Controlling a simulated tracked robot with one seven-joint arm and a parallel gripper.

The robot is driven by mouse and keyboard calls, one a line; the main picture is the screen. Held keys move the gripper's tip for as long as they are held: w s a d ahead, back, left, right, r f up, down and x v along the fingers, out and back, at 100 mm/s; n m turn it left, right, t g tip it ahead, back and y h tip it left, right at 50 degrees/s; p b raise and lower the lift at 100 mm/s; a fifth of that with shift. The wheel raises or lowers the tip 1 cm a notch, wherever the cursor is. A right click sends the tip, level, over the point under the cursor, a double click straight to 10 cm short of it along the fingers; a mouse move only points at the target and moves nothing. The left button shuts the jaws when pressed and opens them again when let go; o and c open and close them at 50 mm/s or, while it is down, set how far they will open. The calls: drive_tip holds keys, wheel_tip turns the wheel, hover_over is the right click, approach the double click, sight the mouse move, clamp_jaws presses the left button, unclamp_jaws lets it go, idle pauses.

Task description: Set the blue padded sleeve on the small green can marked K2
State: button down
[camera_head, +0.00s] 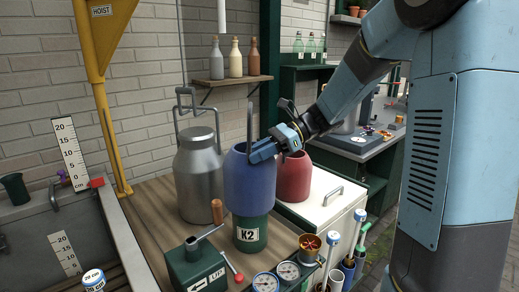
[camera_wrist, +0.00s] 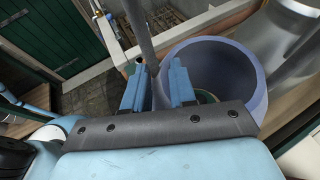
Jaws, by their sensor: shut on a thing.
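The blue padded sleeve (camera_head: 250,180) stands upright over the small green can marked K2 (camera_head: 249,234). The can's labelled lower part shows below the sleeve's bottom edge. In the wrist view, I look down into the open sleeve (camera_wrist: 257,80), and a bit of a greenish rim shows low inside it. My gripper (camera_head: 262,151) is shut on the sleeve's upper wall; its two fingers also show in the wrist view (camera_wrist: 158,88), either side of that wall. How far the can reaches up inside is mostly hidden.
A metal churn (camera_head: 198,172) stands close left of the sleeve. A red sleeve or pot (camera_head: 293,178) stands close right. A thin grey upright rod (camera_head: 250,122) rises by the sleeve's rim. A dark green box (camera_head: 195,265) and gauges (camera_head: 288,271) lie in front.

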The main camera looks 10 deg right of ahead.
drive_tip(key=shift+f, duration=4.45)
